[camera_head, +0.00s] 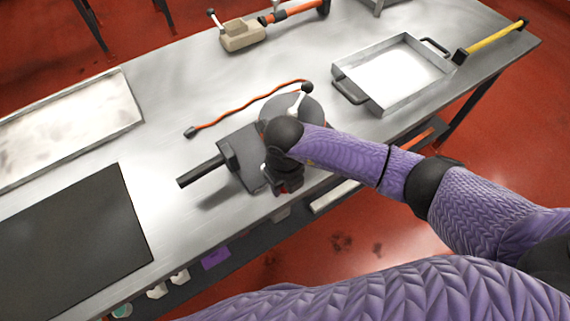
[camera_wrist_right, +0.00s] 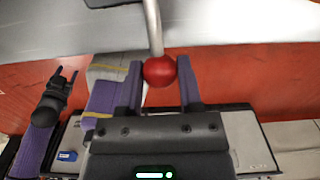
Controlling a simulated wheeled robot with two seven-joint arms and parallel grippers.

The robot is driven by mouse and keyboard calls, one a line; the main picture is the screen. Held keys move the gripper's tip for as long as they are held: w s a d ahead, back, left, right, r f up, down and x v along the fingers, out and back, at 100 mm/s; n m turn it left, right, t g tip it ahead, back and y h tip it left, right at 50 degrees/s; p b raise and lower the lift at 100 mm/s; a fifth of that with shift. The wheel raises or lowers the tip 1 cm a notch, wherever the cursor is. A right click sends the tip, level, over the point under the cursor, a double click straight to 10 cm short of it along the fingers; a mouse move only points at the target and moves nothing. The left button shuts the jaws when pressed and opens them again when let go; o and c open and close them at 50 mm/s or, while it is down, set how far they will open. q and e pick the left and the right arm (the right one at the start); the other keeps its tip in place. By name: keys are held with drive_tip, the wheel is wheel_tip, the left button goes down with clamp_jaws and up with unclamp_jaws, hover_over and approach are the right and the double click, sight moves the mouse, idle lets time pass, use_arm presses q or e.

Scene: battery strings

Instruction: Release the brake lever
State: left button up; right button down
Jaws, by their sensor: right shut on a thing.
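The brake lever shows in the right wrist view as a thin metal rod with a round red knob (camera_wrist_right: 158,71) at its end. My right gripper (camera_wrist_right: 161,80) has its purple fingers on either side of the knob and is shut on it. In the head view my right gripper (camera_head: 284,187) is at the bench's front edge, beside a dark device (camera_head: 236,152) with a bar and a round disc; a bit of red shows there and my arm hides the rest. A dark pronged end on a purple arm, apparently my left gripper (camera_wrist_right: 60,85), hangs clear at left in the wrist view; its jaw state is unclear.
On the metal bench (camera_head: 165,160), an orange cord (camera_head: 240,112) lies behind the device. A shallow metal tray (camera_head: 345,75) stands at the right, near a yellow-handled tool (camera_head: 492,40). A black mat (camera_head: 75,245) and a pale-topped panel (camera_head: 70,115) are at the left.

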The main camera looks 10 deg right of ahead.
drive_tip(key=shift+a, duration=0.1)
drive_tip(key=shift+s+a+m+p, duration=0.25)
drive_tip(key=shift+a+m+p, duration=0.3)
drive_tip(key=shift+m, duration=0.55)
drive_tip(key=shift+a, duration=0.1)
drive_tip(key=shift+a+m, duration=0.45)
drive_tip(key=shift+m, duration=0.45)
drive_tip(key=shift+c, duration=1.6)
unclamp_jaws()
